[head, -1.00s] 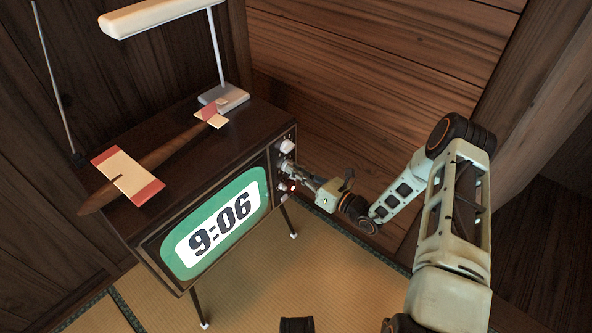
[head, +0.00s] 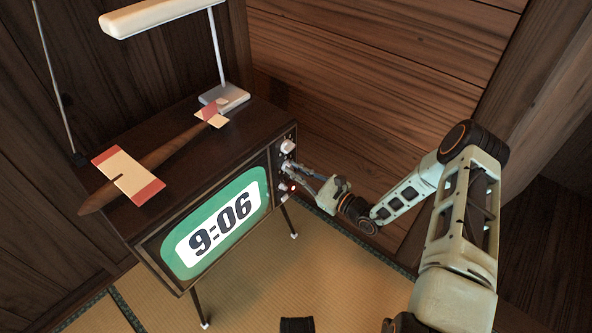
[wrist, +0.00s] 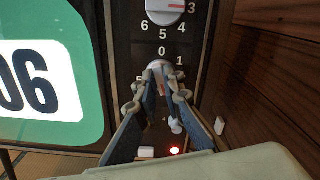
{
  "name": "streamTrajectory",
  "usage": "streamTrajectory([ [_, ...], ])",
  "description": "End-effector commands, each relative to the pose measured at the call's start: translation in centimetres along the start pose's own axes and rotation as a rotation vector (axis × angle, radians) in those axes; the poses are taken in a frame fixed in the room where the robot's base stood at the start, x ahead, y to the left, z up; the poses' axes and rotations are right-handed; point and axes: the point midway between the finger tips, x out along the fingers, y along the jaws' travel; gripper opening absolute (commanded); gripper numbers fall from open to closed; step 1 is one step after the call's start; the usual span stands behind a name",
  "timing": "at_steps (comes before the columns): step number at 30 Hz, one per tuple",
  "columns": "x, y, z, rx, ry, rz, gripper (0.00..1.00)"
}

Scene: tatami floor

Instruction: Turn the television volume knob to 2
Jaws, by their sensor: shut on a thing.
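The television (head: 215,175) stands on legs, its green screen reading 9:06. Its control panel on the right bears an upper white knob (wrist: 165,10), with 3, 4, 5 and 6 visible around it. Below is a second pale knob (wrist: 158,70), with 0 above it, 1 at its upper right and a partly hidden 5 at its left. My gripper (head: 287,169) is at this lower knob, its fingers (wrist: 158,88) shut on the knob's sides. The fingers hide its lower numbers, and I cannot clearly read its pointer.
A red light (wrist: 175,151) glows low on the panel beside a small white button (wrist: 146,152). A lamp (head: 224,97) and a model plane (head: 127,174) rest on the television's top. A wooden wall (head: 370,80) stands behind. Tatami floor (head: 270,270) is open in front.

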Motion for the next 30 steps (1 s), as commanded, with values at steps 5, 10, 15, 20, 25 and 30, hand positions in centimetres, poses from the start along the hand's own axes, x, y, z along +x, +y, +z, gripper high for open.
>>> streamTrajectory([
  [5, -0.08, 0.06, -0.05, -0.165, 0.001, -0.001, 0.00],
  [10, -0.08, 0.14, -0.07, -0.327, 0.002, 0.000, 0.00],
  [15, -0.08, 0.20, -0.08, -0.489, 0.001, 0.001, 0.00],
  [20, -0.09, 0.25, -0.11, -0.640, 0.001, 0.001, 0.00],
  [25, -0.09, 0.30, -0.17, -0.787, 0.001, 0.001, 0.00],
  [30, -0.09, 0.32, -0.22, -0.910, 0.002, 0.001, 0.00],
])
